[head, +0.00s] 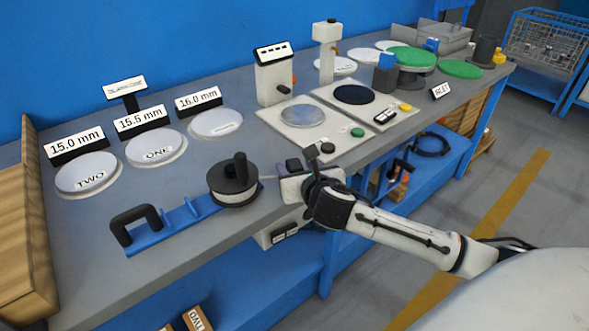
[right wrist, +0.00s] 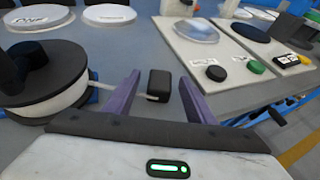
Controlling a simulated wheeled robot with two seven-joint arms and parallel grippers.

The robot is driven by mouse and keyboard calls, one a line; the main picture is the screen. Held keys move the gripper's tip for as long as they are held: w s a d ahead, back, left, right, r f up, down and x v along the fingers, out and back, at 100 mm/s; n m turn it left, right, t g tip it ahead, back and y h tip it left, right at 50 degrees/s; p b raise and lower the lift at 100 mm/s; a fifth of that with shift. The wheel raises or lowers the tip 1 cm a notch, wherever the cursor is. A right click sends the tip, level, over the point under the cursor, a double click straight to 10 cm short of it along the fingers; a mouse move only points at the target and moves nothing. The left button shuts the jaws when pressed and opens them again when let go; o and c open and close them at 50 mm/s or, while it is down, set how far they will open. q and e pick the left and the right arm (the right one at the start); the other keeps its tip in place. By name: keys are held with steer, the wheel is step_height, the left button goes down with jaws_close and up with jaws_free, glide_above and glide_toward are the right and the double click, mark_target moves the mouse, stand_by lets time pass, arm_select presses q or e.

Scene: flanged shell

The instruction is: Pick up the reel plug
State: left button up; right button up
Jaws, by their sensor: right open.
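The reel (head: 233,184) is a dark disc with a pale band and an upright handle, at the end of a blue holder on the bench. It also shows at the left of the right wrist view (right wrist: 45,82). The reel plug is a small black block (right wrist: 160,82) at the end of a short pale lead from the reel; in the head view it shows (head: 293,165) beside the gripper. My right gripper (right wrist: 159,77) is open, with a purple finger on either side of the plug and visible gaps. My left gripper is not in view.
White discs (head: 155,148) with size signs stand behind the reel. Two test plates (head: 303,122) with buttons lie to the right, and green discs (head: 459,69) farther along. A black handle (head: 137,222) stands on the blue holder. The bench's front edge runs below my right gripper.

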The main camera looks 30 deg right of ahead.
steer(key=shift+w+d+f, duration=0.15)
steer(key=shift+w+f, duration=0.05)
steer(key=shift+w, duration=0.25)
steer(key=shift+r, duration=0.1)
steer(key=c, duration=1.2)
